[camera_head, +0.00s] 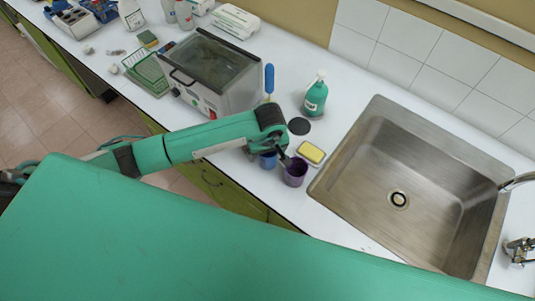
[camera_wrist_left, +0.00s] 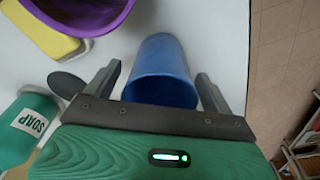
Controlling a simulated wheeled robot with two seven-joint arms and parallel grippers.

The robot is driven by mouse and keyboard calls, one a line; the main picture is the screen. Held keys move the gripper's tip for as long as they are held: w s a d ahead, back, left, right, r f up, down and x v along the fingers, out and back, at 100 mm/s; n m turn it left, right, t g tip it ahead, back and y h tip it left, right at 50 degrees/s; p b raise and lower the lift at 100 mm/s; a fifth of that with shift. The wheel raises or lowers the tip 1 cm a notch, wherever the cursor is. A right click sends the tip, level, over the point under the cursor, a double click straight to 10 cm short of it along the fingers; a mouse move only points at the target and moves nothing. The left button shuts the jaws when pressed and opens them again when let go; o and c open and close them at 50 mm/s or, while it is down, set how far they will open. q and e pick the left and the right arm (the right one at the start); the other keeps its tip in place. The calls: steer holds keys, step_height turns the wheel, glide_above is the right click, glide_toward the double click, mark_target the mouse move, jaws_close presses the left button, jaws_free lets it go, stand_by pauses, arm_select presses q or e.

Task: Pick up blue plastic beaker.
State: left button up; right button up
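The blue plastic beaker (camera_wrist_left: 160,75) stands on the white counter. In the wrist view it lies between the two fingers of my left gripper (camera_wrist_left: 159,70), with a gap showing on each side. The left gripper is open around it. In the head view the beaker (camera_head: 268,161) is partly hidden by my left gripper (camera_head: 281,160). A purple cup (camera_head: 294,173) stands close to its right; it also shows at the top left of the wrist view (camera_wrist_left: 92,20). My right gripper is not in view.
A yellow sponge (camera_head: 311,152), a dark disc (camera_head: 299,126) and a green soap bottle (camera_head: 316,97) are nearby. A steel sink (camera_head: 375,190) is to the right. A glass-lidded machine (camera_head: 240,95) stands behind my left arm. The counter's front edge is close.

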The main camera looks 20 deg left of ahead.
arm_select(q)
steer(key=c, duration=1)
steer(key=shift+o, duration=0.2)
steer(key=shift+r, duration=0.15)
